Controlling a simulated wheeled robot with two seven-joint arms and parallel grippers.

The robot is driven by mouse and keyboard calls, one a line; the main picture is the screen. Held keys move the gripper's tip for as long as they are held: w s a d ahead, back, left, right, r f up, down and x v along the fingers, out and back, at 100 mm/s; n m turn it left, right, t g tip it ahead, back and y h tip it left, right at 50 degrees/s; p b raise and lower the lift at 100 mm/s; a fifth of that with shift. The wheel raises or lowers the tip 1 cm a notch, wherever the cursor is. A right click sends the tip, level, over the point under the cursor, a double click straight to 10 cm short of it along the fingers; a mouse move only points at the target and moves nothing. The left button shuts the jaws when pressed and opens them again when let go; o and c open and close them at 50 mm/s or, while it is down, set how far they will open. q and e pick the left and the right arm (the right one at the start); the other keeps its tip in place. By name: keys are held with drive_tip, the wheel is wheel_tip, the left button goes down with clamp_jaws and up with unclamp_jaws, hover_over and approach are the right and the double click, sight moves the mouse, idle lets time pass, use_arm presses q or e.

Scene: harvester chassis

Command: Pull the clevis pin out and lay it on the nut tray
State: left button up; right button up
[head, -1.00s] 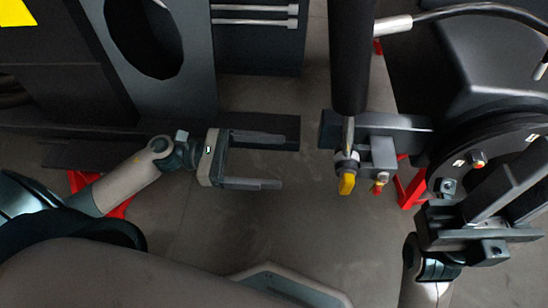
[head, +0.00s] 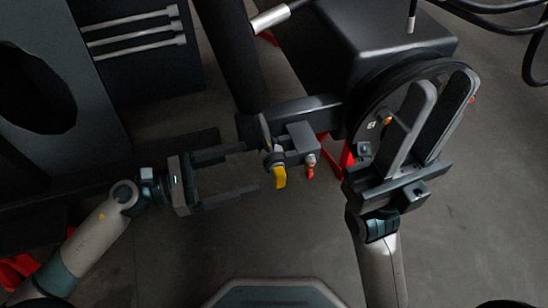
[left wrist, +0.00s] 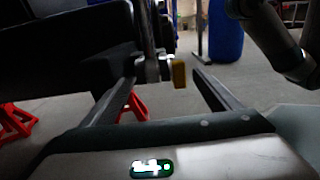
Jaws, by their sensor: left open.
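The clevis pin appears to be the piece with the yellow tab (head: 279,178) at the lower end of the dark cylinder, at the bracket (head: 301,140). It also shows in the left wrist view (left wrist: 179,75), beyond and between the fingers. My left gripper (head: 249,168) is open and empty, fingers pointing right, tips just left of the yellow tab; contact is not visible. My right gripper (head: 445,80) has its fingers apart, with nothing seen between them, over the dark round disc. I cannot make out the nut tray with certainty.
A small red-tipped fitting (head: 310,172) hangs right of the yellow tab. The dark cylinder (head: 232,55) rises above the bracket. The round disc (head: 370,100) with bolts is at the right. A red stand (head: 337,154) is behind. The floor below the bracket is clear.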

sight(274, 160)
use_arm(q)
drive_tip(key=x, duration=0.8)
drive_tip(key=shift+w+d, duration=0.1)
drive_tip(key=shift+d, duration=0.15)
drive_tip(key=shift+f, duration=0.1)
drive_tip(key=shift+c, duration=0.4)
drive_tip(key=c, duration=0.8)
